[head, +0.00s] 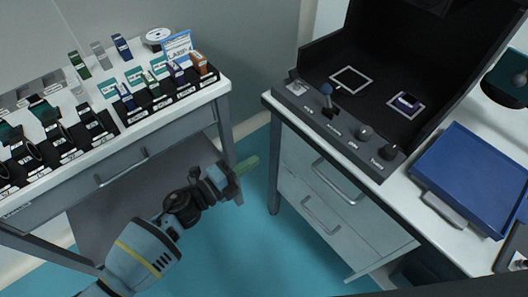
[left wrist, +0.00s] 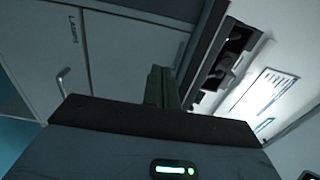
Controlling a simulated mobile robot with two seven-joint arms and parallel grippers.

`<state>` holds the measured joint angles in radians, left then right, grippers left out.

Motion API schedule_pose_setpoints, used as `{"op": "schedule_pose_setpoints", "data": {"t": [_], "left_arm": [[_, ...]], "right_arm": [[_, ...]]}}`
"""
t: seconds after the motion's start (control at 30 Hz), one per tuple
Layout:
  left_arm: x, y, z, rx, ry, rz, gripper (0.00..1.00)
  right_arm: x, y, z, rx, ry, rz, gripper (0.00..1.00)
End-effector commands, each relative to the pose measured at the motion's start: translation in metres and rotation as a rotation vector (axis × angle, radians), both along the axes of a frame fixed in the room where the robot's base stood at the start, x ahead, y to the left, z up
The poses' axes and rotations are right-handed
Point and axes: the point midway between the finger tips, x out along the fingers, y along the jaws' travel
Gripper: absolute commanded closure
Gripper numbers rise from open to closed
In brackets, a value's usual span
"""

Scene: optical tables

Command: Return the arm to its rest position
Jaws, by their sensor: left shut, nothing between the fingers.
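My left arm comes in from the lower left in the head view. Its gripper (head: 245,166) is over the floor gap between the two tables, with its green fingers together and nothing held. In the left wrist view the shut fingers (left wrist: 161,87) stand up in the middle, in front of a cabinet front marked with a label. The gripper touches nothing that I can see. My right gripper is in neither view.
The left table (head: 140,148) holds racks of labelled parts and small boxes. Teal floor (head: 255,230) is clear between the tables.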

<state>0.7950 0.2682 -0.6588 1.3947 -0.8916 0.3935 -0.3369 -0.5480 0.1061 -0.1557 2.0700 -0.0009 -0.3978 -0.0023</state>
Motion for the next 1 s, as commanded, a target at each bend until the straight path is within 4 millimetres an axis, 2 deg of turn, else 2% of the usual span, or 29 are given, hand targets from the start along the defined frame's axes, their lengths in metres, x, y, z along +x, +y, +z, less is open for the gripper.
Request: {"op": "schedule_pose_setpoints", "data": {"t": [0.2,0.67,0.83,1.0], "left_arm": [[-0.01,0.013,0.0,0.001,-0.001,-0.001,1.0],[-0.013,0.015,-0.002,-0.007,0.01,0.005,1.0],[-0.035,0.021,-0.019,-0.105,0.135,0.086,1.0],[-0.079,0.043,-0.051,-0.289,0.391,0.263,1.0]], "right_arm": [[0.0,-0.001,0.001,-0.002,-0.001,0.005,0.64],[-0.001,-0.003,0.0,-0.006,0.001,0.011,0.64],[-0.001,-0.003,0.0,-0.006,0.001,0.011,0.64],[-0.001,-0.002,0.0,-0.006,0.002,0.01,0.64]]}}
